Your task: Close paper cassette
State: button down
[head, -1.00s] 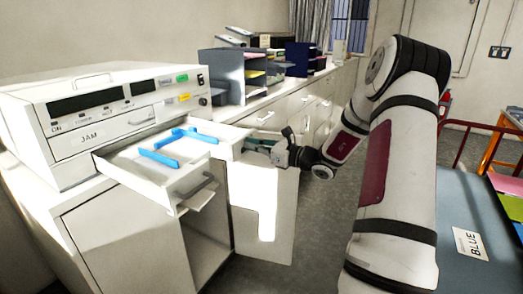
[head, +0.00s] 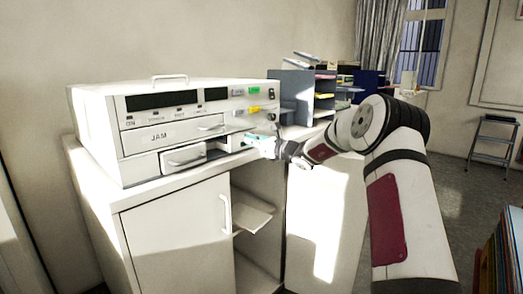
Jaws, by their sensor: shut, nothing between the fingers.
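The paper cassette (head: 183,158) is a white drawer with a grey bar handle, low in the front of the white printer (head: 150,108). Its front panel seems to stand slightly proud of the printer face, with a dark gap to its right. The blue guides inside it are not visible. My gripper (head: 262,143) is shut and empty, to the right of the cassette near the printer's lower right front. It is apart from the cassette handle in the picture. Whether its tips touch the printer, I cannot tell.
The printer stands on a white cabinet (head: 175,225) with an open compartment holding a shelf (head: 253,213). A cabinet door (head: 325,220) stands open below my arm. Grey file trays (head: 293,95) stand behind at the right.

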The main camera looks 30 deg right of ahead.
jog(key=shift+x, duration=0.85)
jog(key=shift+w+a+r, duration=0.1)
jog(key=shift+w+r, duration=0.05)
jog(key=shift+w, duration=0.05)
jog(key=shift+r, duration=0.1)
